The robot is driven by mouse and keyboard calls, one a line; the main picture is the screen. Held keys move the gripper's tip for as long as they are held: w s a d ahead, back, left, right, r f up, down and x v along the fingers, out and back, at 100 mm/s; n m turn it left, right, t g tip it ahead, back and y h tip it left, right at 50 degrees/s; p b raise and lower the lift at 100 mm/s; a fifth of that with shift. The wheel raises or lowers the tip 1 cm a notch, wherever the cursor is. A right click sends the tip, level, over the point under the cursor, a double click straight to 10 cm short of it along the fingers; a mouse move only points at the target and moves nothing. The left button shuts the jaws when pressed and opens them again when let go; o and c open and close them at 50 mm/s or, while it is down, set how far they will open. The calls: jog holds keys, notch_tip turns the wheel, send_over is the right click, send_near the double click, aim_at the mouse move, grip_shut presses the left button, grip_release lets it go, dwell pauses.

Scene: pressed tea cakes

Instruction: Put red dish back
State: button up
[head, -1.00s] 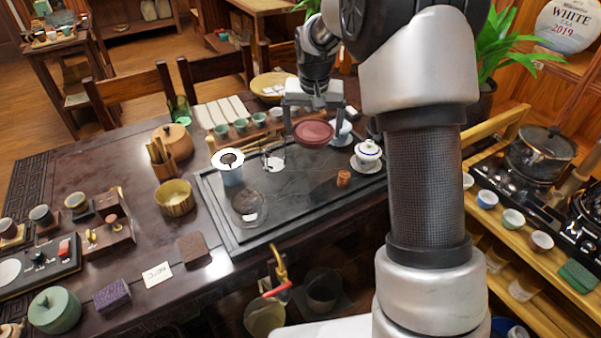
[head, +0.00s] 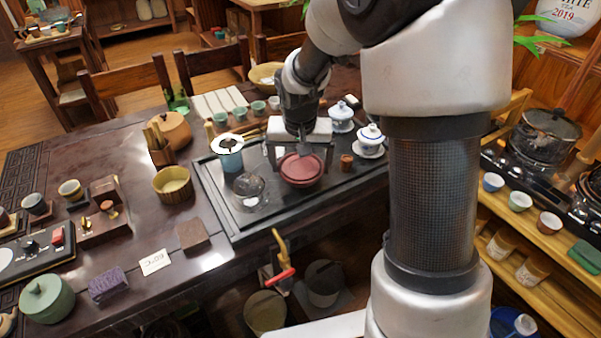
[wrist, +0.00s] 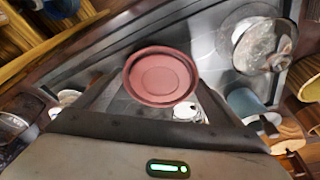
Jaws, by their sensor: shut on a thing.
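The red dish (head: 301,169) is round with a raised rim. In the head view it is over the right middle part of the black tea tray (head: 236,226), near the tray's surface; I cannot tell if it touches.
On the tray, a glass vessel (head: 249,187) and a blue cup with a strainer (head: 231,158) stand left of the dish. A small brown cup (head: 346,162) and a white lidded bowl (head: 369,138) stand to the right. The tray's front strip is clear.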

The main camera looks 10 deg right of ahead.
jog(key=shift+f, duration=1.1)
jog(key=shift+f+b, duration=0.2)
jog(key=shift+b, duration=0.1)
jog(key=o, duration=1.2)
jog(key=shift+c, duration=0.2)
